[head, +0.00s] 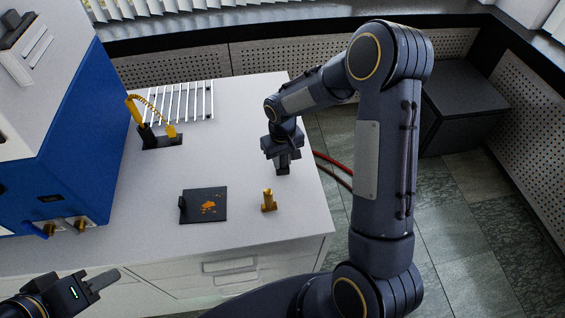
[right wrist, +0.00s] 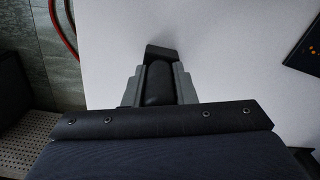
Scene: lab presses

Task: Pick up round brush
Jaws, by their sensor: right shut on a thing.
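My right gripper (head: 283,162) is over the right part of the white table, pointing down. In the right wrist view its two grey fingers (right wrist: 158,90) are shut on a dark, rounded thing, which looks like the round brush (right wrist: 158,82). A black block-like end (right wrist: 162,52) shows beyond the fingertips. In the head view a small dark end (head: 282,171) shows below the fingers, close to the tabletop; I cannot tell whether it touches. My left gripper (head: 104,281) is at the lower left, in front of the table; its finger gap is unclear.
A brass-coloured piece (head: 268,201) stands near the table's front right. Left of it lies a black plate (head: 217,193) with orange bits. A yellow tool (head: 134,108) with a coiled cord stands on a black base, before a white rack (head: 208,90). A blue machine (head: 85,150) fills the left.

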